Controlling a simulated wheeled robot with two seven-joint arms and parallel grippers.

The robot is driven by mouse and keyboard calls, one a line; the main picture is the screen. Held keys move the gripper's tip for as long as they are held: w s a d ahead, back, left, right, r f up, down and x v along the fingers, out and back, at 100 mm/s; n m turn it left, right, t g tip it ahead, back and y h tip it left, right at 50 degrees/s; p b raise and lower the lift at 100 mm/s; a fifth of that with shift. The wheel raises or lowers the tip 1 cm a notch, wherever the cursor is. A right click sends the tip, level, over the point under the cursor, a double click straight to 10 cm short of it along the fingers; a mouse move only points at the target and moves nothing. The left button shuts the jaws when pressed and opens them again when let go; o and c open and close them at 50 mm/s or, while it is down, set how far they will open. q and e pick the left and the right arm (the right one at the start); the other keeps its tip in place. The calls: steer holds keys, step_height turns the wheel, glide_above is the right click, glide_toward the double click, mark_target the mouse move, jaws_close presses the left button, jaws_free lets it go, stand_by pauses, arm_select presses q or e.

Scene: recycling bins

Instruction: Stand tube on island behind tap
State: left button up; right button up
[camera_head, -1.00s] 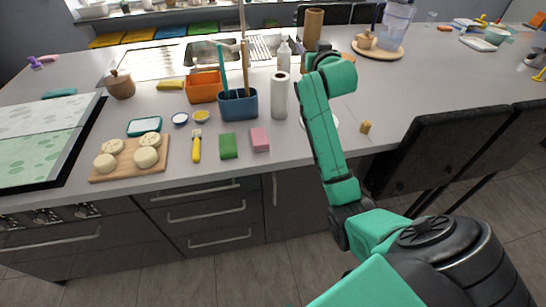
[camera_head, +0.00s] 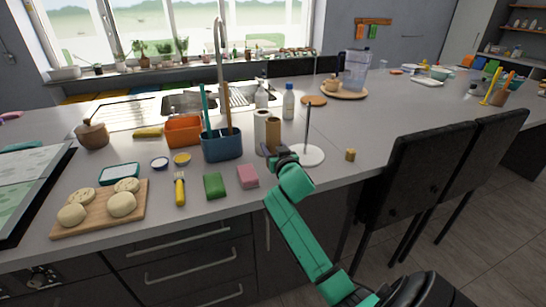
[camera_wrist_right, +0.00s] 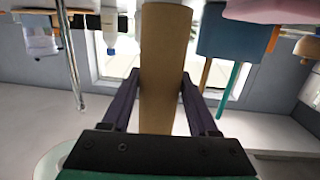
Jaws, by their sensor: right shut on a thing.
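The brown cardboard tube (camera_head: 272,134) is upright just right of the white paper roll (camera_head: 260,126) in the head view. My right gripper (camera_head: 276,153) is shut on the tube near its lower part. In the right wrist view the tube (camera_wrist_right: 165,60) stands between the two dark fingers. I cannot tell whether its lower end touches the grey island top (camera_head: 340,125). The tall grey tap (camera_head: 219,40) rises by the sink (camera_head: 182,103), farther back and left of the tube. My left gripper is not in view.
A blue caddy (camera_head: 221,146) with long handles and an orange bin (camera_head: 184,131) stand left of the tube. A round white base with a thin rod (camera_head: 308,125) is close right. Bottles (camera_head: 288,102) stand behind. A pink sponge (camera_head: 247,176) lies in front.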

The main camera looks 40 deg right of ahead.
steer(key=shift+f, duration=1.6)
steer(key=shift+f, duration=0.2)
steer(key=o, duration=1)
steer(key=shift+r, duration=0.15)
steer(key=shift+s, duration=0.15)
steer(key=b+v, duration=0.1)
steer(key=v, duration=1)
steer(key=shift+s+a+r, duration=0.1)
steer(key=shift+s+a, duration=0.05)
steer(key=shift+s, duration=0.2)
